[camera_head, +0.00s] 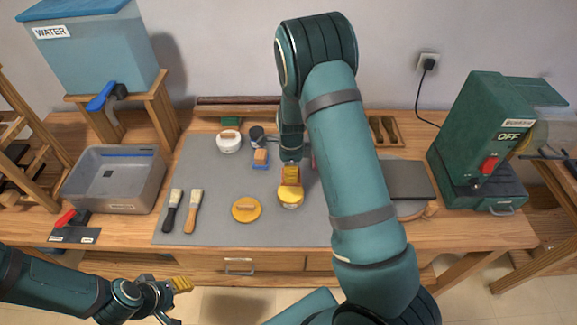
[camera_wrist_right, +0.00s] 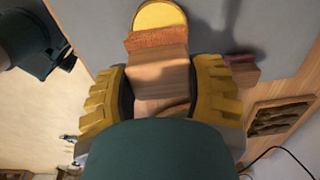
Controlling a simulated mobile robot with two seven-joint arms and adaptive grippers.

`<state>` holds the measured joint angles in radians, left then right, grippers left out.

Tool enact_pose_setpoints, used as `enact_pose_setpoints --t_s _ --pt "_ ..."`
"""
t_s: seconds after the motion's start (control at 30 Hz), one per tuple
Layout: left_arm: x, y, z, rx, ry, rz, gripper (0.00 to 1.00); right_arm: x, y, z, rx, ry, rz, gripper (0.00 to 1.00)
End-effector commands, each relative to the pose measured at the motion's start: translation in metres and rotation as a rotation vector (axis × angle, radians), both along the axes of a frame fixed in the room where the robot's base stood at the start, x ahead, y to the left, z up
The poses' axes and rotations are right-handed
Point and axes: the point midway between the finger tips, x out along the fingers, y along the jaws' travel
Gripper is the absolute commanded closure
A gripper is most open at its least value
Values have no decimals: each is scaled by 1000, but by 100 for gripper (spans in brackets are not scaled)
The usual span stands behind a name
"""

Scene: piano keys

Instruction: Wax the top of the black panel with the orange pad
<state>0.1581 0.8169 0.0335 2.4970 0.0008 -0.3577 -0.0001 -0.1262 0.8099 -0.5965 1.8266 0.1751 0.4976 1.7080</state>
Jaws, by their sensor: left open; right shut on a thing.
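My right gripper (camera_head: 291,170) is shut on the orange pad by its wooden block; the orange pad (camera_wrist_right: 155,39) shows at the block's far end in the right wrist view. It is right at a round tin with yellow contents (camera_head: 290,197), also seen in the wrist view (camera_wrist_right: 160,14). I cannot tell whether pad and contents touch. The black panel (camera_head: 408,180) lies flat at the right of the workbench, its left part hidden behind my right arm. My left gripper (camera_head: 178,302) is open and empty in front of the bench.
A clear basin (camera_head: 115,180) is at left. A green machine (camera_head: 480,140) is at right.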

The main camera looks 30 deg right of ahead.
Motion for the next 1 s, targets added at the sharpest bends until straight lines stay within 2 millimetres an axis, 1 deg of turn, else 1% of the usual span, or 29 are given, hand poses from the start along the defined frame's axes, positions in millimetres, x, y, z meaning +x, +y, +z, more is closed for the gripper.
enact_pose_setpoints --t_s 0.17,0.27,0.7,0.83,1.0 --pt "0 0 -4 0 -1 0 53 -1 0 -5 0 0 -3 72" --pt "0 0 -10 0 -1 1 53 -1 0 -11 1 1 -2 72" --pt "1 -2 -48 7 0 3 53 -1 0 -53 1 1 -2 72" --pt "1 -2 -54 8 -1 4 53 -1 0 -60 1 1 -2 72" --pt "1 -2 -55 9 0 4 53 -1 0 -60 0 0 -2 72"
